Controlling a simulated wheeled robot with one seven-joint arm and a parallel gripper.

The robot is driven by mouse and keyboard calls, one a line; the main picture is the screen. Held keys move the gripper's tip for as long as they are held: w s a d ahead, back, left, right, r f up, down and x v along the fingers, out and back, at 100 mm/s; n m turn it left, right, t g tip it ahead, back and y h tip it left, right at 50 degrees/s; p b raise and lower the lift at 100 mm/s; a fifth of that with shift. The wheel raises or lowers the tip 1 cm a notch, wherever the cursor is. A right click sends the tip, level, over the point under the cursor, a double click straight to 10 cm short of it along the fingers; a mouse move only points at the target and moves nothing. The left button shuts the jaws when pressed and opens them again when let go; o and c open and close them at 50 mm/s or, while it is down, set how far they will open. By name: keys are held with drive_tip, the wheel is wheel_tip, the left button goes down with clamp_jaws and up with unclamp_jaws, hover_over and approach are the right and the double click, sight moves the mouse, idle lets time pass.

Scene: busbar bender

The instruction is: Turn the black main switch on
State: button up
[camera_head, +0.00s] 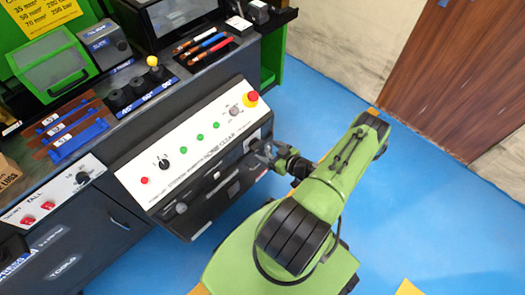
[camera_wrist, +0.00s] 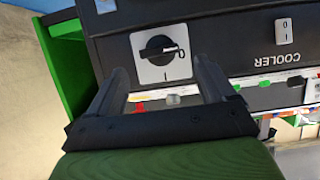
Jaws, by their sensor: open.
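The black main switch (camera_wrist: 158,50) is a round rotary knob on a pale square plate in the wrist view. Its handle lies sideways in the picture, in line with the 0 mark at its right; the I mark is below it. My gripper (camera_wrist: 163,76) is open and empty. Its two dark fingers reach toward the plate, one on each side of the switch, with the knob a little beyond the tips; I see no contact. In the head view my gripper (camera_head: 262,154) is at the right end of the machine's front, and hides the switch there.
The sloped white panel (camera_head: 190,143) carries a red emergency button (camera_head: 251,97), green buttons and a black knob (camera_head: 163,162). A small COOLER rocker switch (camera_wrist: 283,31) is right of the main switch. Blue floor (camera_head: 325,85) is free beyond the machine.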

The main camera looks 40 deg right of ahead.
sight(258, 146)
drive_tip(key=b+x, duration=0.1)
drive_tip(key=x, duration=0.3)
drive_tip(key=shift+s, duration=0.1)
drive_tip(key=c, duration=1.1)
drive_tip(key=shift+o, duration=0.2)
